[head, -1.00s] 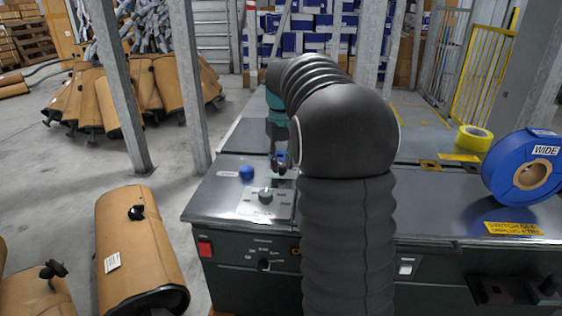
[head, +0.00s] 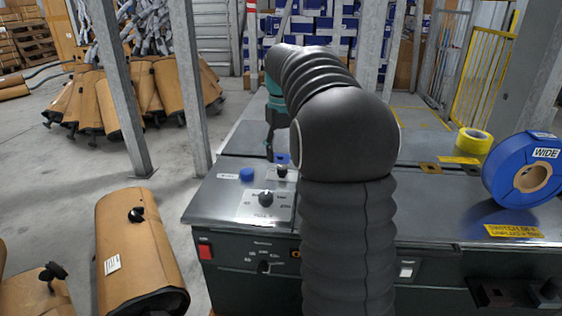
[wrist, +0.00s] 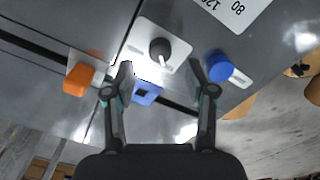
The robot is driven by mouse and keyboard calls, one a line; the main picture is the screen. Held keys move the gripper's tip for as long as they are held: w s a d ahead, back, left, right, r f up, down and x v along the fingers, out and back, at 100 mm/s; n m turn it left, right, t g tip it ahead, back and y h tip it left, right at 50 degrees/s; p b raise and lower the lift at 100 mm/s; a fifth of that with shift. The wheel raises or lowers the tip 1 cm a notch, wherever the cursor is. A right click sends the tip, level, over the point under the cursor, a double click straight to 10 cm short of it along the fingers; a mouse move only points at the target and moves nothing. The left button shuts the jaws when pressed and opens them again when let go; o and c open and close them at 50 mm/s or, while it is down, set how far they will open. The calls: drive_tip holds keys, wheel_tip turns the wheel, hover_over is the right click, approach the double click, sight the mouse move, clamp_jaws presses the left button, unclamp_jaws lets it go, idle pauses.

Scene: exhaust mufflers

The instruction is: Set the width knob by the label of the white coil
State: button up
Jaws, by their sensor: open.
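A blue coil (head: 525,172) with a white label reading WIDE stands at the right of the bench; I see no plainly white coil. A dark dial knob (head: 265,198) sits on a white marked plate at the panel's left. A smaller dark knob (head: 281,171) sits on its own plate behind it and shows in the wrist view (wrist: 160,47). Another knob (head: 264,266) is on the front face. The lettering is too small to tell which is for width. My gripper (wrist: 161,78) is open and empty, its fingertips just short of the smaller knob in the wrist view.
A blue button (head: 247,174) is beside the smaller knob. The wrist view also shows an orange knob (wrist: 78,80) and a blue square part (wrist: 147,92). A yellow tape roll (head: 474,141) lies behind the coil.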

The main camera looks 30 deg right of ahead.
sight(282, 167)
wheel_tip(282, 167, up, 8)
idle(0.4)
idle(0.3)
drive_tip(key=s+a+f+t, duration=0.2)
drive_tip(key=s+a+t, duration=0.1)
drive_tip(key=s+a, duration=0.9)
drive_tip(key=s+a+f+t, duration=0.1)
drive_tip(key=s+a+f, duration=0.1)
drive_tip(key=s+f, duration=0.4)
drive_tip(key=s+a+f+t, duration=0.1)
drive_tip(key=s+a+f, duration=0.2)
drive_tip(key=s+f, duration=0.3)
drive_tip(key=s, duration=0.4)
drive_tip(key=shift+t, duration=0.3)
